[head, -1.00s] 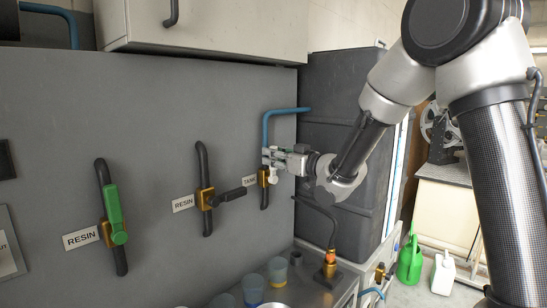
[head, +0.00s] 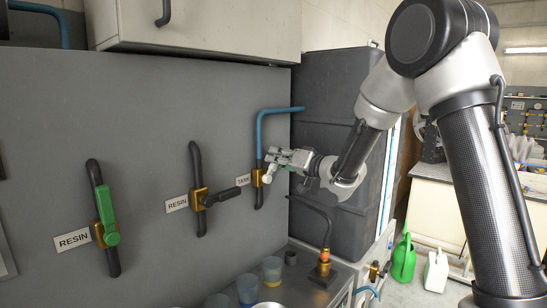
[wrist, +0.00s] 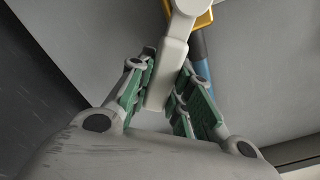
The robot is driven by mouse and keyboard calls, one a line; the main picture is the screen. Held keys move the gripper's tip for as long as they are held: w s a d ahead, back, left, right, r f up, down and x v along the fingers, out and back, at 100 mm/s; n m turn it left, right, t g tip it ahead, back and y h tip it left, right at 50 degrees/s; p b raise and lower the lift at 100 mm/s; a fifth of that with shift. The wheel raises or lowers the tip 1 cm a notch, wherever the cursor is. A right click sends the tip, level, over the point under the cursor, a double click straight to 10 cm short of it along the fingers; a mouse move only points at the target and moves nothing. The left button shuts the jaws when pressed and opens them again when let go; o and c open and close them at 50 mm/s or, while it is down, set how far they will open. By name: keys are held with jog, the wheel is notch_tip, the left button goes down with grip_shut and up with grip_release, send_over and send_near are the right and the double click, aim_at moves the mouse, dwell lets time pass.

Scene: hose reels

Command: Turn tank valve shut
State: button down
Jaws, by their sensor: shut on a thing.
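The tank valve has a brass body (head: 257,178) on a pipe on the grey panel, beside the TANK label (head: 244,181). Its pale lever (head: 267,177) leans up and to the right from the body in the head view. My gripper (head: 278,156) is shut on this lever. In the wrist view the lever (wrist: 169,70) lies between the green finger pads of my gripper (wrist: 167,95), with the brass body (wrist: 204,17) behind its hub. In the head view my fingers hide part of the lever.
A blue pipe (head: 259,130) rises above the valve. Left of it are a resin valve with a dark lever (head: 222,196) and one with a green lever (head: 107,218). Cups (head: 247,289) stand on the bench below. A dark tank (head: 335,130) stands behind my gripper.

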notch_tip(320, 180, down, 6)
jog(key=w+d+m, duration=0.2)
jog(key=m, duration=0.8)
jog(key=shift+f+m, duration=0.1)
jog(key=shift+m, duration=0.2)
jog(key=c, duration=1.3)
grip_release()
jog(key=v, duration=1.2)
